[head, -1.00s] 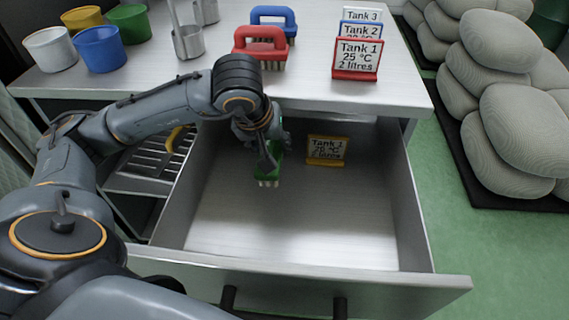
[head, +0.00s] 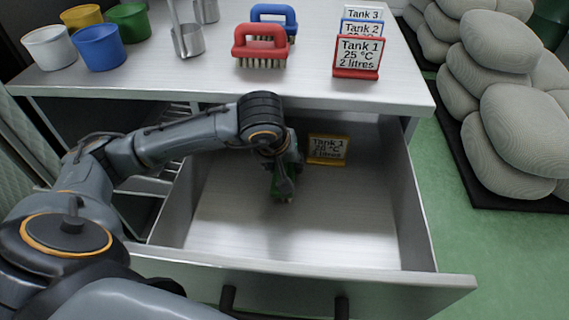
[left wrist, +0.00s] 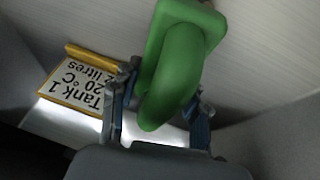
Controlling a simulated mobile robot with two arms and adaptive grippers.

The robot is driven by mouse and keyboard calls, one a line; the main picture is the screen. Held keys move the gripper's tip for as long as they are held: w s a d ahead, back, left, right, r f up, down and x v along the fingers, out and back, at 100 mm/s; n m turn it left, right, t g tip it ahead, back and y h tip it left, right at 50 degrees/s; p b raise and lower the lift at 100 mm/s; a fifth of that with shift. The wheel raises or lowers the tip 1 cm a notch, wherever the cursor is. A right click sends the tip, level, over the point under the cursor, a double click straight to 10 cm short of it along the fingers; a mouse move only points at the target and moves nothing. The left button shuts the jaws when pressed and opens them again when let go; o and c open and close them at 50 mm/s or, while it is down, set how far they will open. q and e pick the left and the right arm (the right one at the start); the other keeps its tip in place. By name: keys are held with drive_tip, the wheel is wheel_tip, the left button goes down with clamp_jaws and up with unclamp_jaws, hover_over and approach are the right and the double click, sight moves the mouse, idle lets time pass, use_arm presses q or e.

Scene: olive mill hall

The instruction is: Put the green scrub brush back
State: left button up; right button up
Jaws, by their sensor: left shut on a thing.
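The green scrub brush (head: 277,191) is inside the open drawer, mostly hidden by my left gripper (head: 285,180) in the head view. Its bristles point down near the drawer floor; I cannot tell whether they touch it. In the left wrist view the brush's green looped handle (left wrist: 178,62) lies between the fingers of my left gripper (left wrist: 160,112), which is shut on it. The open drawer (head: 330,225) is bare metal. My right gripper is not in view.
A yellow-framed Tank 1 sign (head: 327,149) stands in the drawer's back, right of the brush. On the worktop (head: 215,80) are a red brush (head: 260,45), a blue brush (head: 274,14), a red Tank 1 sign (head: 357,57), a steel ladle and several cups. The drawer's front and right are clear.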

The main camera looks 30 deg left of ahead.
use_arm(q)
drive_tip(key=o, duration=1.1)
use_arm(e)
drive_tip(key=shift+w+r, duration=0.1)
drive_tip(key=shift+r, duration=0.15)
use_arm(q)
drive_tip(key=shift+r, duration=0.1)
drive_tip(key=p+v, duration=0.2)
drive_tip(key=v, duration=1)
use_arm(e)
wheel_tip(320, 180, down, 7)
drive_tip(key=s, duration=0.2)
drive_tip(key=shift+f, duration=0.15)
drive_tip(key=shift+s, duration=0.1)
